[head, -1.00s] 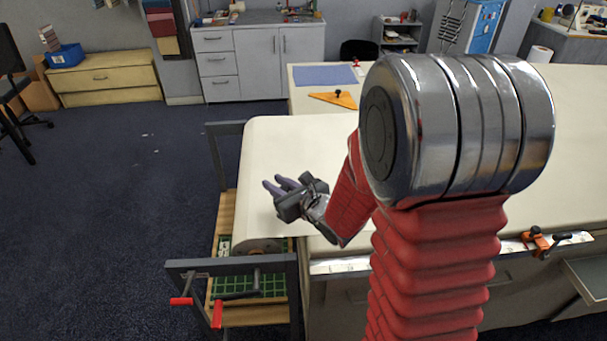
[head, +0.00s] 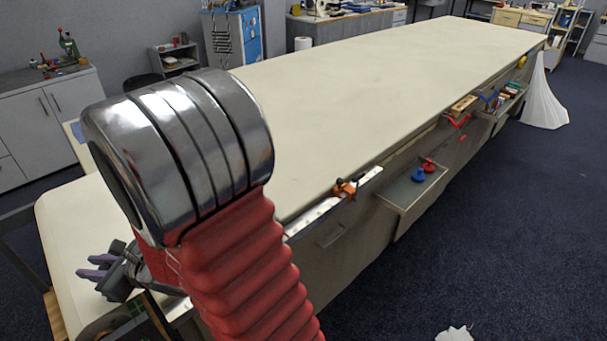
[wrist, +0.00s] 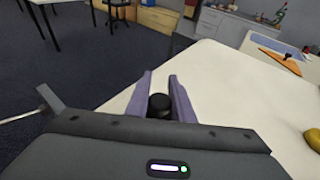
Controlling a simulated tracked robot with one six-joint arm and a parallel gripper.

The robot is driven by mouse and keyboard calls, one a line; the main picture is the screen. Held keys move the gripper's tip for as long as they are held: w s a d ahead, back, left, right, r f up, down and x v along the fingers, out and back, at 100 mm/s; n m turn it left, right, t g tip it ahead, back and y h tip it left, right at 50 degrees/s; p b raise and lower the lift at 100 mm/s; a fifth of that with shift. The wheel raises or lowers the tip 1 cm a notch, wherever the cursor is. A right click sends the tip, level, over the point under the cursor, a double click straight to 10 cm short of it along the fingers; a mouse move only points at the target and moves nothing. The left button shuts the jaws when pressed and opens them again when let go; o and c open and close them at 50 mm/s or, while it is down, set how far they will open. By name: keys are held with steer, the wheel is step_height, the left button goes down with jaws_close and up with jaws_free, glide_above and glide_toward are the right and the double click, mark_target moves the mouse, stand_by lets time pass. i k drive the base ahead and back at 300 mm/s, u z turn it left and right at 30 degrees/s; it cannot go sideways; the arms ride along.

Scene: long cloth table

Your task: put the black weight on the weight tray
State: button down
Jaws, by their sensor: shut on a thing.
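My gripper (wrist: 160,90) is shut on the black weight (wrist: 160,104), which shows as a small dark knob between the two purple fingers in the wrist view. In the head view my gripper (head: 97,272) is at the lower left, over the near end of the cloth table (head: 350,85); the weight cannot be made out there. A shallow tray (head: 399,195) that looks like the weight tray juts from the table's long side, right of centre. A blue weight (head: 418,175) and a red weight (head: 429,165) stand on it. My gripper is well left of this tray.
An orange clamp (head: 345,188) sits on the table's edge left of the tray. Further along that side is another shelf (head: 508,97) with small items. White cloth (head: 543,100) hangs at the far corner. Crumpled white stuff (head: 455,333) lies on the otherwise open floor at right.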

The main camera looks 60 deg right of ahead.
mark_target(395, 199)
steer(key=z, duration=0.05)
steer(key=k, duration=1.5)
steer(key=z, duration=1.65)
steer(key=i, duration=0.3)
steer(key=z, duration=0.45)
